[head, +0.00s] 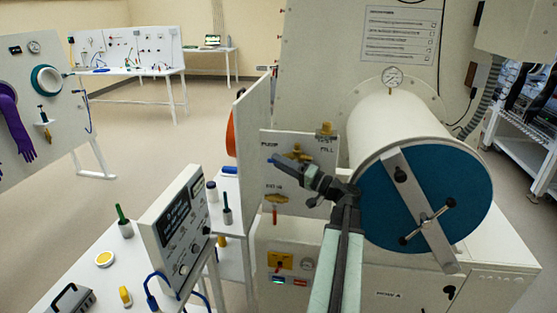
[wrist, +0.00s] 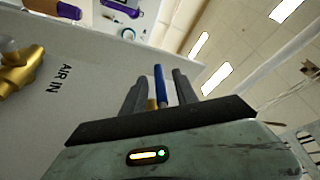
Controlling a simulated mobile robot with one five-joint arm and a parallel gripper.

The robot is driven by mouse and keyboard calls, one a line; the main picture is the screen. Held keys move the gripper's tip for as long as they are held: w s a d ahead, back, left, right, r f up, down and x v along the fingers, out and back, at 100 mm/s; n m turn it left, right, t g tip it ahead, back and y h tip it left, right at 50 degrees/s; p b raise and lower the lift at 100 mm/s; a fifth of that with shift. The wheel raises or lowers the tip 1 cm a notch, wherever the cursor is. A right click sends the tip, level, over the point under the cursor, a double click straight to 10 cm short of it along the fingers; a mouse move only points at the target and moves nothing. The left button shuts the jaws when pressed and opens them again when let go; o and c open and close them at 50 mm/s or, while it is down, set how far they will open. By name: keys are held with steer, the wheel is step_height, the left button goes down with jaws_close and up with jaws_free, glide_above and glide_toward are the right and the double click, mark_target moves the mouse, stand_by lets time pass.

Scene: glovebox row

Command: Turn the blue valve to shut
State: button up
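The blue valve's lever (wrist: 160,84) stands between the two fingers of my gripper (wrist: 158,92) in the wrist view. A narrow gap shows on each side of it, and a bit of brass (wrist: 152,104) shows at its base. In the head view my gripper (head: 290,167) is at the upright panel (head: 268,142), below the PUMP label. Only a small blue end of the lever (head: 271,160) shows past the fingers there. The fingers are apart around the lever. The rest of the valve is hidden by my gripper.
Brass fittings (head: 297,153) sit right beside my gripper on the panel. A brass AIR IN valve (head: 276,198) is lower down; brass also shows at left in the wrist view (wrist: 18,72). A large white cylinder with a blue door (head: 375,215) stands close to the right.

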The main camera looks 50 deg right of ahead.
steer(key=shift+w+a+r, duration=0.15)
steer(key=shift+w, duration=0.4)
jaws_close()
stand_by(1.0)
